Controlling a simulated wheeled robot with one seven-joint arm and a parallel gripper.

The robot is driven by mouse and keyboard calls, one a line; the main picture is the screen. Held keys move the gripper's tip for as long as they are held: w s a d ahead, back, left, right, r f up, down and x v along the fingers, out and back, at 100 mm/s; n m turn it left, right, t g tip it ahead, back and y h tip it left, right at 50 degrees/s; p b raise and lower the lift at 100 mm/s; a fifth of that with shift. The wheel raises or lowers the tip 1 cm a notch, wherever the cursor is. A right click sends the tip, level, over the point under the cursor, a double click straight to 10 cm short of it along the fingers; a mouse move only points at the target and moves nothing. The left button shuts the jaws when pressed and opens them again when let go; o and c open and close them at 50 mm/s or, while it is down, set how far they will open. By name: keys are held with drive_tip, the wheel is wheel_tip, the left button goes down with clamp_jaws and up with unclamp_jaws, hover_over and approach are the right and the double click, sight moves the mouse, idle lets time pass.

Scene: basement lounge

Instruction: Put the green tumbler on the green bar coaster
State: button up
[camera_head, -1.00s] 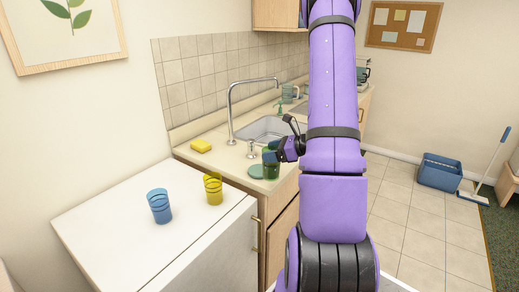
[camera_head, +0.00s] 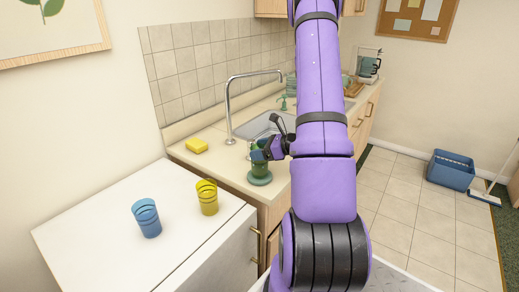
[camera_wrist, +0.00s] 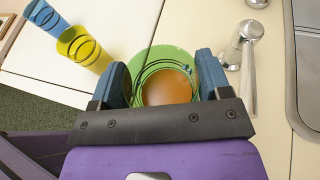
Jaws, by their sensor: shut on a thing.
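The green tumbler (camera_head: 257,166) is upright between the fingers of my gripper (camera_head: 261,152). In the wrist view the gripper (camera_wrist: 166,80) has one blue finger on each side of the green tumbler (camera_wrist: 139,72), seen from above, with an orange-brown patch inside its rim. The gripper and arm hide part of the tumbler.
A yellow tumbler (camera_head: 207,198) and a blue tumbler (camera_head: 146,217) stand on the white top (camera_head: 95,225) at the left. A yellow sponge (camera_head: 197,146) lies on the counter (camera_head: 225,163). The tap (camera_head: 229,110) and sink (camera_head: 258,126) are behind the gripper.

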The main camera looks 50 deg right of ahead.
drive_tip(key=shift+f, duration=0.3)
drive_tip(key=o, duration=1.5)
drive_tip(key=shift+c, duration=0.2)
drive_tip(key=shift+r, duration=0.1)
